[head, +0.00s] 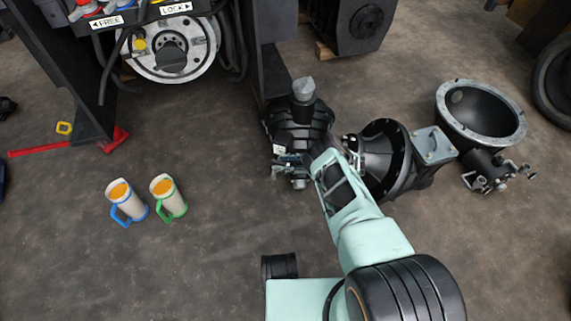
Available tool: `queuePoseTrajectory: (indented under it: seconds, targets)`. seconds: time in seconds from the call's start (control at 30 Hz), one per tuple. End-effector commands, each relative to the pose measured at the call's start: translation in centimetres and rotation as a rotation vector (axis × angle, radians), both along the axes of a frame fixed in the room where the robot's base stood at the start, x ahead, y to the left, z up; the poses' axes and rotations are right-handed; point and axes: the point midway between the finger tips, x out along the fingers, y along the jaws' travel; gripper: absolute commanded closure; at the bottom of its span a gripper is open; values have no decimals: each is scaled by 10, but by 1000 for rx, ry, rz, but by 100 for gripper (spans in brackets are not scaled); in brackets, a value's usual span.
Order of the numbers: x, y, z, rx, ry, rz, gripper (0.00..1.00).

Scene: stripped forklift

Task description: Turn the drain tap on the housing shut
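A dark housing lies on the floor right of centre, with a black bell-shaped middle (385,150) and a wide open round mouth (483,112) at its right end. Metal fittings with small lever-like parts (490,180) sit below that mouth; I cannot tell for sure whether they are the drain tap. Similar small metal parts (290,172) show at the left, below a ribbed black body (298,125) with a grey cap. My pale green arm reaches to the housing's left side. My gripper's fingers cannot be made out there, nor whether they touch anything.
Two cups with orange contents, one with a blue handle (127,203) and one with a green handle (168,198), stand on the floor at left. The forklift frame with a round plate (172,48) and FREE/LOCK labels is behind. A red bar (40,149) lies far left. The front-left floor is clear.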

Motion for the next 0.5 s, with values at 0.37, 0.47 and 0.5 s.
queuePoseTrajectory:
  seconds: [0.37, 0.47, 0.5]
  targets:
    - [-3, -8, 1, -3, 4, -3, 70]
    - [-7, -22, 7, -3, 5, -5, 70]
    - [-9, -28, 10, -3, 3, -5, 70]
